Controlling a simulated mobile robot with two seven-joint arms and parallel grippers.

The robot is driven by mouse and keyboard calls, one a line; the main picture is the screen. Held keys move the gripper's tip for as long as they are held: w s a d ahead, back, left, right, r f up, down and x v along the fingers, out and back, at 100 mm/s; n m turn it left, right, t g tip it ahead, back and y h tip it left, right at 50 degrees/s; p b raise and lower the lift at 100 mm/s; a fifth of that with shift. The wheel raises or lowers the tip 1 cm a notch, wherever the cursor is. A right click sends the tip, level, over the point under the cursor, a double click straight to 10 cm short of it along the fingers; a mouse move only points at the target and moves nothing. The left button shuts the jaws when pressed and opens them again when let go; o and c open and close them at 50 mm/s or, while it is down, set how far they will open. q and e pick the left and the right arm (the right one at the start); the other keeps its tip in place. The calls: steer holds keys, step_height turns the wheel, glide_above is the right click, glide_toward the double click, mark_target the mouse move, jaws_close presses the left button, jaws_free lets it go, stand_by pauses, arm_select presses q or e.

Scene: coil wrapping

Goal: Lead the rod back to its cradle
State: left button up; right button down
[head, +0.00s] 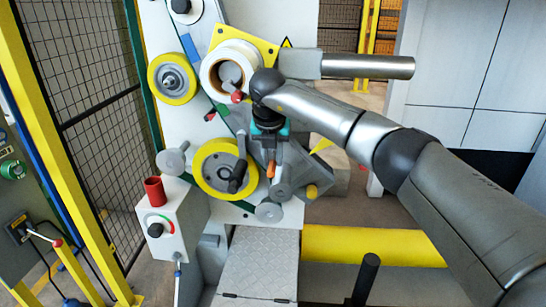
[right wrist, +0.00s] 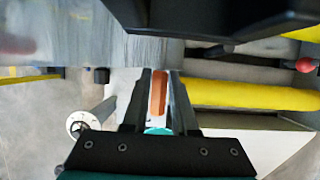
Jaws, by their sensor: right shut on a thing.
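My right gripper (head: 269,163) points down in front of the wrapping machine, between the grey brackets right of the lower yellow-rimmed wheel. Its two dark fingers (right wrist: 159,100) are shut on a narrow orange piece (right wrist: 158,92), which lies lengthwise between them. The orange piece (head: 271,169) also shows at the fingertips in the head view. It looks like part of the rod; how much more of the rod is hidden behind the gripper I cannot tell. I cannot make out which part is the cradle. My left gripper is not in view.
Close by are the lower yellow-rimmed wheel (head: 197,172), the white coil (head: 210,70) and the upper yellow-rimmed wheel (head: 154,78). A grey control box (head: 180,225) carries a red cup (head: 154,191). A yellow bar (head: 370,245) crosses below. A mesh fence (head: 85,90) stands left.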

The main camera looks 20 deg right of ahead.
steer(key=shift+r, duration=0.15)
steer(key=s+d+r+p, duration=0.2)
steer(key=r+p, duration=0.3)
steer(key=r, duration=0.4)
steer(key=shift+d+p, duration=0.4)
steer(key=shift+d, duration=0.35)
steer(key=shift+w, duration=0.1)
stand_by(0.4)
step_height(320, 180, up, 8)
steer(key=p, duration=0.6)
stand_by(0.4)
steer(key=shift+a, duration=0.1)
stand_by(0.4)
steer(key=w+a, duration=0.1)
steer(key=a+p, duration=0.1)
steer(key=a, duration=0.1)
steer(key=shift+w+a, duration=0.1)
steer(key=shift+w, duration=0.3)
steer(key=shift+f, duration=0.1)
stand_by(0.4)
